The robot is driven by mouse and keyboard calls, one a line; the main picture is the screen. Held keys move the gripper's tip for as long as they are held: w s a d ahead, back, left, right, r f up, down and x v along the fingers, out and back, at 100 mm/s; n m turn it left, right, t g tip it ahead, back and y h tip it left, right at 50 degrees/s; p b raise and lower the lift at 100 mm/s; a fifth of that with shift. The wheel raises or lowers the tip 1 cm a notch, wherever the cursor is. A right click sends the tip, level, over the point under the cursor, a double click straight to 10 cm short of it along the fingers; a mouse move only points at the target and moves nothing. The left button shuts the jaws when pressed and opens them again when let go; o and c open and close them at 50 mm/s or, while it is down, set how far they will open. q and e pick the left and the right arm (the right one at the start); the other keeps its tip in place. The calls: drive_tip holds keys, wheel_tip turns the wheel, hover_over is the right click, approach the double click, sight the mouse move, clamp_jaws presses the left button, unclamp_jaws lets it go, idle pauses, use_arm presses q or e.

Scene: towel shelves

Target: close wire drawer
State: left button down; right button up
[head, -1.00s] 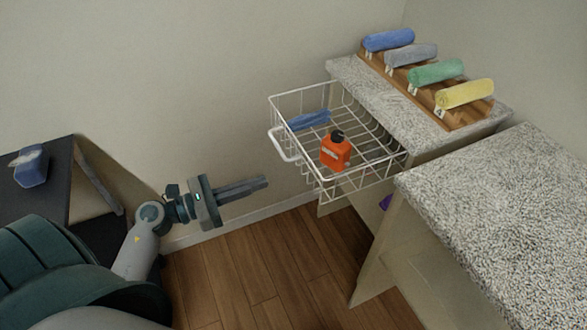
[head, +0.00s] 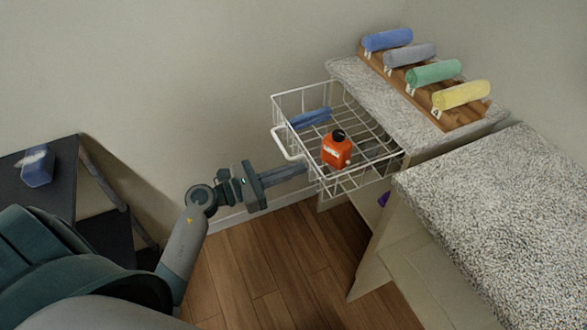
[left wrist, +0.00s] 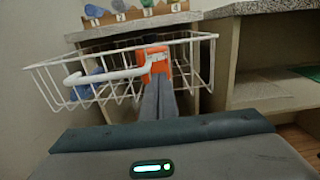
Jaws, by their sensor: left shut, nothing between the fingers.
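The white wire drawer (head: 368,184) is pulled out from the cabinet under the speckled counter. Its white front handle (head: 284,146) faces left. Inside lie an orange bottle (head: 336,152) with a dark cap and a rolled blue towel (head: 310,118). My left gripper (head: 304,170) is shut and empty, its fingertips close to the drawer's front near the handle. In the left wrist view the fingers (left wrist: 158,98) point at the drawer front, beside the handle (left wrist: 105,76). I cannot tell whether they touch the wire. My right gripper is not in view.
A wooden rack (head: 425,90) with rolled blue, grey, green and yellow towels stands on the speckled counter (head: 375,95). Another speckled counter (head: 490,200) fills the right. A dark table (head: 60,195) stands at the left. The wooden floor (head: 265,265) below the drawer is clear.

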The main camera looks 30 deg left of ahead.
use_arm(q)
drive_tip(key=shift+w, duration=0.1)
approach(365, 155)
drive_tip(key=w+r, duration=0.1)
drive_tip(key=d+r, duration=0.1)
drive_tip(key=r, duration=0.1)
drive_tip(key=w+d+r+b, duration=0.1)
drive_tip(key=shift+w+r, duration=0.2)
drive_tip(key=shift+w, duration=0.1)
drive_tip(key=x, duration=0.6)
drive_tip(key=shift+b, duration=0.3)
drive_tip(key=shift+w+d, duration=0.25)
drive_tip(key=shift+w, duration=0.05)
drive_tip(key=shift+r, duration=0.15)
drive_tip(key=shift+w+r, duration=0.1)
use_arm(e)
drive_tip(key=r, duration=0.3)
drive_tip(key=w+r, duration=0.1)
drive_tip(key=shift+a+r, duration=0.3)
use_arm(q)
drive_tip(key=shift+a, duration=0.1)
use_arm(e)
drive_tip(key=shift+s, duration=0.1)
